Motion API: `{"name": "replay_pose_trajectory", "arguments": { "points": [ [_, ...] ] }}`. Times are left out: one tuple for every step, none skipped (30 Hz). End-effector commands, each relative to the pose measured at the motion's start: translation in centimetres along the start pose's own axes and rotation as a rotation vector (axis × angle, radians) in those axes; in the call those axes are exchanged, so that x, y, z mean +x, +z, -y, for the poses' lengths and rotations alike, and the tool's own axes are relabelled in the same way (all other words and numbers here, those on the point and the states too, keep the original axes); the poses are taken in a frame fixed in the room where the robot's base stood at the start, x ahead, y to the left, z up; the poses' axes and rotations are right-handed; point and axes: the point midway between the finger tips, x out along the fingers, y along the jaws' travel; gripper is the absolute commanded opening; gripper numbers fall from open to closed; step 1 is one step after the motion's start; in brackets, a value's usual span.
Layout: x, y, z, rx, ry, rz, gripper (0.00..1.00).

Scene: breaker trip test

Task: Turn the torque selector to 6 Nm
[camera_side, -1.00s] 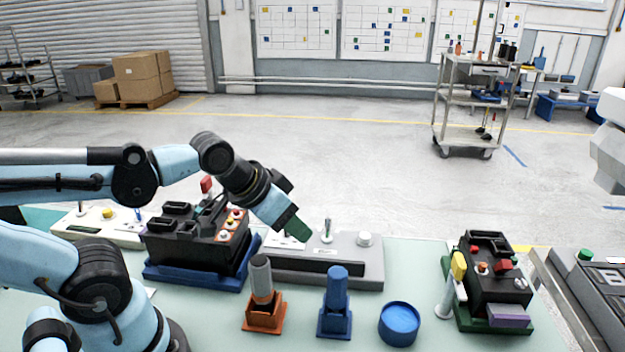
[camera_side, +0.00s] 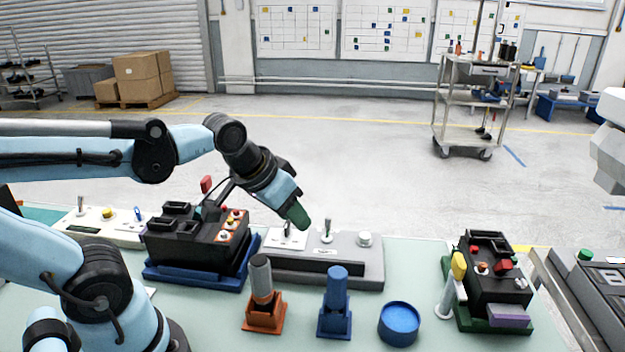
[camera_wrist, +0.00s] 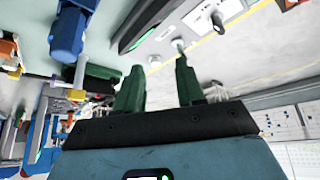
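A grey control panel (camera_side: 345,262) stands at the middle of the bench with a lever switch (camera_side: 326,232), another lever partly behind my gripper (camera_side: 287,232), and a round white knob (camera_side: 365,239) at its right end. No part reads clearly as the torque selector, and no Nm marks are legible. My gripper (camera_side: 297,214) has green fingertips, tilted down over the panel's left part, apart from the white knob. In the wrist view my gripper (camera_wrist: 158,85) is open, with a gap between its fingers and nothing held. Panel levers show beyond the fingers.
A black unit (camera_side: 195,240) on a blue tray is left of the panel. An orange holder (camera_side: 264,318), a blue holder (camera_side: 335,315) and a blue round container (camera_side: 399,323) stand in front. A second black unit (camera_side: 490,285) with a yellow-topped post (camera_side: 457,268) is at right.

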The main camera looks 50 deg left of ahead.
Motion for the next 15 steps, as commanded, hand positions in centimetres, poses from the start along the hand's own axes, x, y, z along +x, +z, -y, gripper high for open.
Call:
{"name": "replay_pose_trajectory", "arguments": {
  "points": [
    [-0.1,-0.9,0.7,-0.048,-0.015,0.036,0.38],
    [-0.1,-1.4,1.1,-0.080,-0.024,0.061,0.38],
    [-0.1,-2.0,1.7,-0.123,-0.037,0.096,0.38],
    [-0.1,-2.4,2.2,-0.158,-0.047,0.123,0.38],
    [-0.1,-2.8,2.6,-0.191,-0.057,0.149,0.38],
    [-0.1,-3.4,3.3,-0.235,-0.070,0.183,0.38],
    [0.0,-3.8,3.7,-0.268,-0.080,0.209,0.38],
    [0.1,-4.2,4.3,-0.303,-0.091,0.234,0.38],
    [0.2,-4.6,4.9,-0.347,-0.105,0.268,0.38],
    [0.3,-5.0,5.5,-0.380,-0.116,0.292,0.38],
    [0.5,-5.3,6.0,-0.413,-0.126,0.316,0.38],
    [0.6,-5.7,6.7,-0.455,-0.140,0.347,0.38],
    [0.8,-5.9,7.1,-0.483,-0.150,0.369,0.38],
    [0.9,-6.1,7.6,-0.511,-0.160,0.389,0.38],
    [1.1,-6.4,8.1,-0.544,-0.171,0.414,0.38]
  ]
}}
